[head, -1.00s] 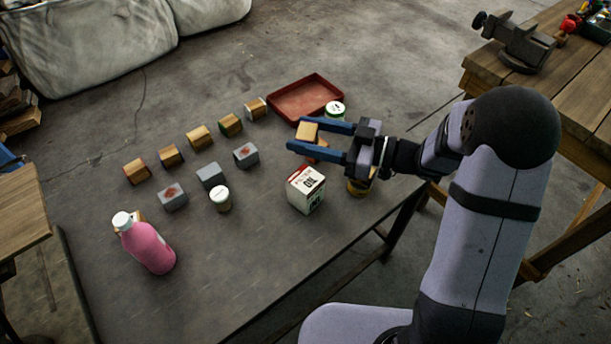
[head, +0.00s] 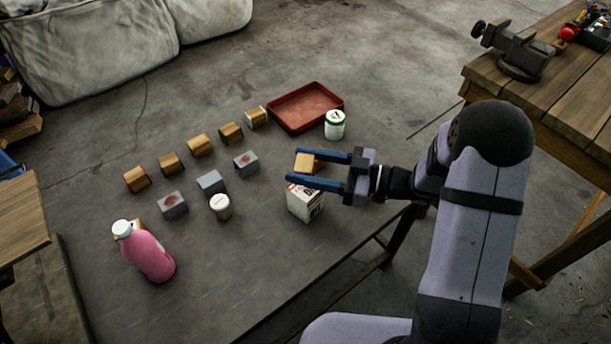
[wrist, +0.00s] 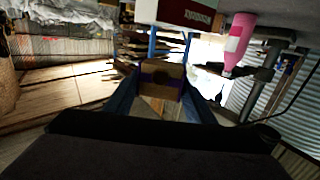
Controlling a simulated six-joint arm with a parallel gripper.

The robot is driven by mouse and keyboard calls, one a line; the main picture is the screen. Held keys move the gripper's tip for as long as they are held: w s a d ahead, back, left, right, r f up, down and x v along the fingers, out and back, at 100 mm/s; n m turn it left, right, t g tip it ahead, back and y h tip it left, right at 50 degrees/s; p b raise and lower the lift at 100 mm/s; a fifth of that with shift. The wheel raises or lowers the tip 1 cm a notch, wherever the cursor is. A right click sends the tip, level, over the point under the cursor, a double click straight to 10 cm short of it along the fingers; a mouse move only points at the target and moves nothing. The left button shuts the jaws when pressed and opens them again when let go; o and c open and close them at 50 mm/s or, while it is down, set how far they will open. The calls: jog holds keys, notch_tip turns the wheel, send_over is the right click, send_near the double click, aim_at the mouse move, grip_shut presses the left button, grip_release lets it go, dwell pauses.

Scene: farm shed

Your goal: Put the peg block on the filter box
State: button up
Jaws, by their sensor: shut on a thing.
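The peg block (head: 306,163) is a small wooden block held between the blue fingers of my gripper (head: 297,167). In the wrist view the peg block (wrist: 160,80) shows a dark purple band, with a finger on each side. The filter box (head: 305,205) is a white carton with red trim, standing on the dark table. The near finger covers part of its top. In the wrist view, which appears upside down, the filter box (wrist: 178,12) is at the upper edge, apart from the block. I cannot tell the exact height of the block over it.
Several wooden and grey blocks (head: 210,181), a small jar (head: 220,207) and a pink bottle (head: 148,252) stand to the left. The table's front is clear.

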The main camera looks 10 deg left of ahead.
jog(key=shift+f, duration=2)
jog(key=shift+f, duration=0.2)
jog(key=o, duration=1.1)
jog(key=shift+r, duration=0.2)
jog(key=s+d+b, duration=0.2)
jog(key=d, duration=1)
jog(key=shift+r, duration=0.3)
